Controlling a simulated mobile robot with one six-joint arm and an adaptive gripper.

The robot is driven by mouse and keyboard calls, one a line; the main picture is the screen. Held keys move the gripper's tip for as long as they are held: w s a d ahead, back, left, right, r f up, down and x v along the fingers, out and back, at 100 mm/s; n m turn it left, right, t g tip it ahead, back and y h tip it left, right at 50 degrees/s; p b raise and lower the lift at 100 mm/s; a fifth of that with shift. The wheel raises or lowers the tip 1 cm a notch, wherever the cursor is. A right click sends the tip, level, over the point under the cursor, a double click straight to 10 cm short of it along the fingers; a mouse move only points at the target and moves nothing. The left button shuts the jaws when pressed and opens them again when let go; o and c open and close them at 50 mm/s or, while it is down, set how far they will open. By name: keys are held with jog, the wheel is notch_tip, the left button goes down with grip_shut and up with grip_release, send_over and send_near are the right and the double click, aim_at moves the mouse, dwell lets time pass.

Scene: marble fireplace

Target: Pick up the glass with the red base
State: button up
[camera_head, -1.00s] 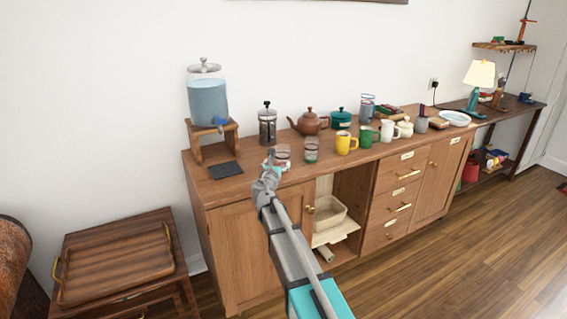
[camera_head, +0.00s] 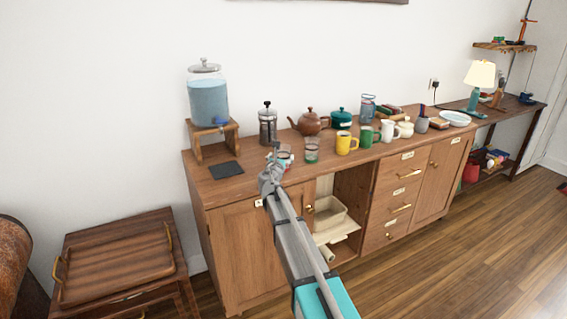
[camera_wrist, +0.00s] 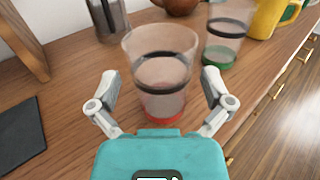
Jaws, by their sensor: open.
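The glass with the red base (camera_wrist: 162,75) stands upright on the sideboard, clear with a dark band and a red bottom. In the wrist view it is between the two open fingers of my gripper (camera_wrist: 157,92), with a gap on either side. In the head view my gripper (camera_head: 274,160) is at the sideboard's front edge and partly covers the glass (camera_head: 285,153). A similar glass with a green base (camera_wrist: 223,45) stands just right of it, also in the head view (camera_head: 312,151).
A French press (camera_wrist: 106,18) stands behind the glass. A yellow mug (camera_wrist: 266,18) is farther right. A dark flat mat (camera_wrist: 18,135) lies to the left, near the wooden stand (camera_head: 213,140) under the water dispenser. The sideboard top (camera_wrist: 75,105) is bare between mat and glass.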

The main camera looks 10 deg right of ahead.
aim_at(283, 146)
jog(key=shift+x, duration=1.4)
jog(key=c, duration=1.1)
jog(key=shift+r, duration=0.15)
notch_tip(283, 146, up, 3)
jog(key=p, duration=0.3)
jog(key=s+a+r+p, duration=0.1)
jog(key=s+r+p, duration=0.2)
jog(key=s, duration=0.1)
jog(key=s+a+r+p, duration=0.1)
jog(key=s+r+p, duration=0.2)
jog(key=s, duration=0.2)
jog(key=s+a+r+p, duration=0.1)
jog(key=s+r+p, duration=0.2)
jog(key=s+p, duration=0.1)
jog(key=shift+s+a+r, duration=0.3)
jog(key=shift+r, duration=0.1)
